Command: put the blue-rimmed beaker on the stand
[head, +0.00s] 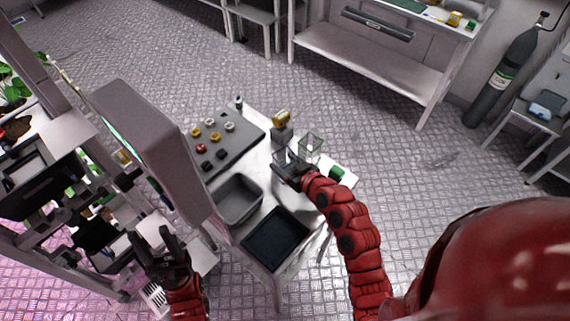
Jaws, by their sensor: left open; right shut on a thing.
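My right gripper (284,166) is over the white table and shut on a small clear beaker (283,154); its rim colour is too small to be sure of. A second clear beaker (311,146) with a greenish rim stands just right of it. A small grey block (282,134) with a yellow top part stands just behind the held beaker; I cannot tell whether it is the stand.
On the table are a grey panel (222,145) with several coloured knobs, a grey bin (236,199), a dark tray (274,239) and a green item (337,173). A tall grey housing (150,140) rises at the table's left.

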